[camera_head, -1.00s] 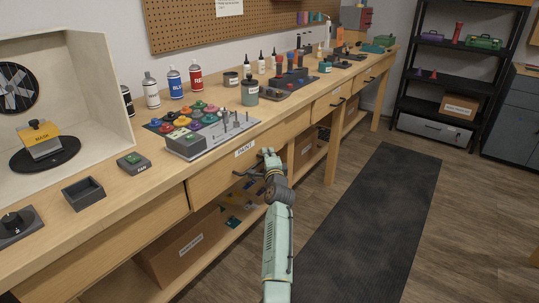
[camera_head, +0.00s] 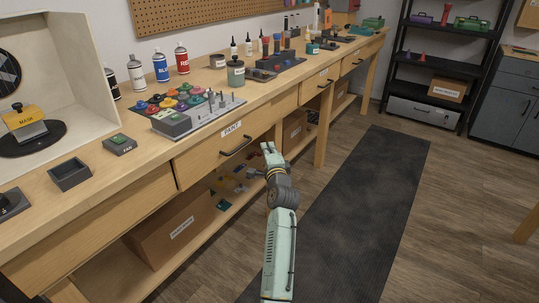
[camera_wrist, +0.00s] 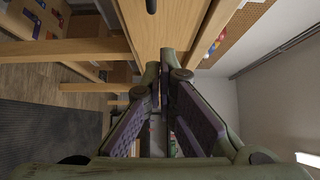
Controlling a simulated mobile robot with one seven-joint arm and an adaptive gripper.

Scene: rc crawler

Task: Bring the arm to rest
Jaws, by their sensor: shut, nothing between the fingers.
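My gripper (camera_head: 268,150) is in front of the workbench, just right of the handle of the drawer labelled PAINT (camera_head: 222,142). It is shut and empty, and I see no contact with the drawer. My arm (camera_head: 280,250) reaches up to it from the bottom of the head view. In the wrist view my gripper (camera_wrist: 165,62) has its two fingers converging, with the wooden bench behind them. The PAINT drawer looks closed.
The workbench (camera_head: 95,207) runs along the left, bearing paint cans, jars and a spray booth (camera_head: 75,65). Boxes sit on its lower shelf. A dark mat (camera_head: 350,220) covers clear floor to the right. A black shelf rack (camera_head: 440,65) stands at the back.

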